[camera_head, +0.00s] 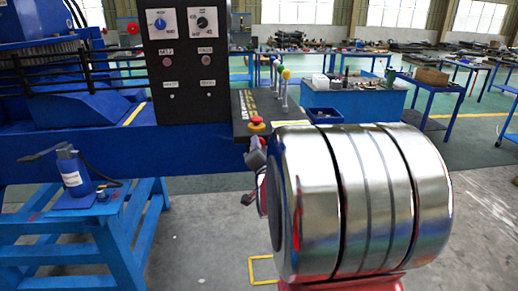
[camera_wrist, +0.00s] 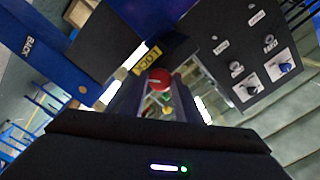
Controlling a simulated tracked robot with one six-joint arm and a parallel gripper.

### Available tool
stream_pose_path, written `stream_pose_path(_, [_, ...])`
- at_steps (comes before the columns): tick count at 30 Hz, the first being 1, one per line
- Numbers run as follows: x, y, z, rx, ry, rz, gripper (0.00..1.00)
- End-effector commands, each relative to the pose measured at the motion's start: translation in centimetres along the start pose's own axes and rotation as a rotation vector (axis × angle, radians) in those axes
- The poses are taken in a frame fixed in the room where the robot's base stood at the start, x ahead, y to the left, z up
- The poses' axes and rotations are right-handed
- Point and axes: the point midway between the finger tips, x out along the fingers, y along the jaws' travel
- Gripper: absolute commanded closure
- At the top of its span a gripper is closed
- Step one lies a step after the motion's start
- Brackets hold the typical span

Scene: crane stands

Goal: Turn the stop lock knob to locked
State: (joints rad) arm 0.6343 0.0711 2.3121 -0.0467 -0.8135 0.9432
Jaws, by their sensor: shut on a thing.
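The stop lock knob is a red round knob (camera_wrist: 159,79) with a small pale mark on its face. It stands beside a yellow plate lettered LOCK (camera_wrist: 147,56) in the wrist view. In the head view it is a red cap on a yellow base (camera_head: 257,122), at the front edge of the dark console shelf. My gripper (camera_wrist: 160,88) has its two fingers on either side of the knob, shut on it. In the head view only a grey part of my gripper (camera_head: 256,160) shows, just below the knob. The fingertip contact is hidden there.
A black control panel (camera_head: 188,77) with two dials rises left of the shelf. Several coloured-ball levers (camera_head: 280,80) stand behind the knob. Open floor (camera_head: 215,225) lies in front.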

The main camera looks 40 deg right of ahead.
Motion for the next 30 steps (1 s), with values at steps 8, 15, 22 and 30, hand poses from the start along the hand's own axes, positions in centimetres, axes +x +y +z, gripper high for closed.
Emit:
stream_pose_path(8, [0.02, -0.04, 0.12, 0.259, -0.003, -0.001, 0.93])
stream_pose_path(15, [0.02, 0.01, 0.11, 0.468, -0.003, 0.001, 0.93])
stream_pose_path(22, [0.01, 0.06, 0.11, 0.606, -0.002, 0.002, 0.93])
stream_pose_path(30, [0.00, 0.12, 0.12, 0.671, -0.002, 0.004, 0.93])
